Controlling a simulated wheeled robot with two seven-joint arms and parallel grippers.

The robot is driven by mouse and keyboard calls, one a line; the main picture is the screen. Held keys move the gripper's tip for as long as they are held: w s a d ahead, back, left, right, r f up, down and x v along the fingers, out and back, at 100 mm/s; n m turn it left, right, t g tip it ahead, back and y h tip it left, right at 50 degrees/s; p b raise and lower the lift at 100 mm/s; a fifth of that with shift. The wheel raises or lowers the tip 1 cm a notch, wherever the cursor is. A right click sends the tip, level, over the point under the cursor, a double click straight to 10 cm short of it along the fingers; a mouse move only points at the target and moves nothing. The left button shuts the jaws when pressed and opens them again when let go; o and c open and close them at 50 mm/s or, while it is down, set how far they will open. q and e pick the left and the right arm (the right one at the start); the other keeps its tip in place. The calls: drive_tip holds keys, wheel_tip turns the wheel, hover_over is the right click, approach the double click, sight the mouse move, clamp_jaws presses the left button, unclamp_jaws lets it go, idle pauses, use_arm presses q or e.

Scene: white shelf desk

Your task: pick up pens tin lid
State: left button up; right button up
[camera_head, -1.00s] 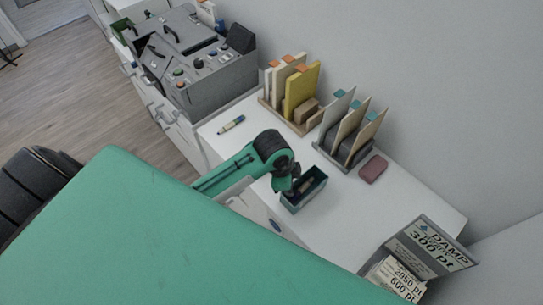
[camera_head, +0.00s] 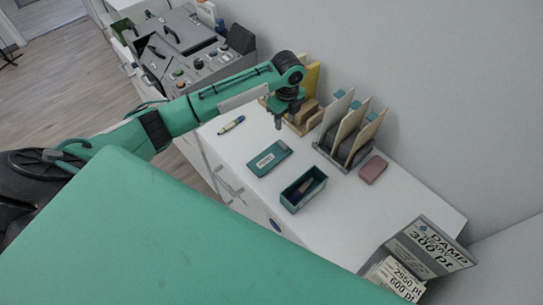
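The pens tin lid (camera_head: 269,158) is a flat teal plate with a pale label, lying on the white desk. The open teal tin (camera_head: 304,190) stands apart from it, to the lower right, with a pen (camera_head: 302,188) inside. My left gripper (camera_head: 286,119) hangs above the desk, beyond the lid and in front of the card holder. Its two dark fingers look apart, with nothing visible between them. My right gripper is not in view.
A grey file rack (camera_head: 340,152) and reddish block (camera_head: 373,170) are at the back. A price sign (camera_head: 434,245) stands at right. A grey machine (camera_head: 205,65) stands further left.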

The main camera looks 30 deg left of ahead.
use_arm(q)
drive_tip(key=p, duration=0.1)
hover_over(283, 144)
wheel_tip(283, 144, down, 7)
drive_tip(key=shift+r, duration=0.1)
drive_tip(key=shift+f+p, duration=0.3)
drive_tip(key=shift+f, duration=0.25)
wheel_tip(283, 144, down, 4)
drive_tip(key=shift+r+p, duration=0.25)
drive_tip(key=shift+p, duration=0.3)
drive_tip(key=shift+f, duration=0.5)
clamp_jaws()
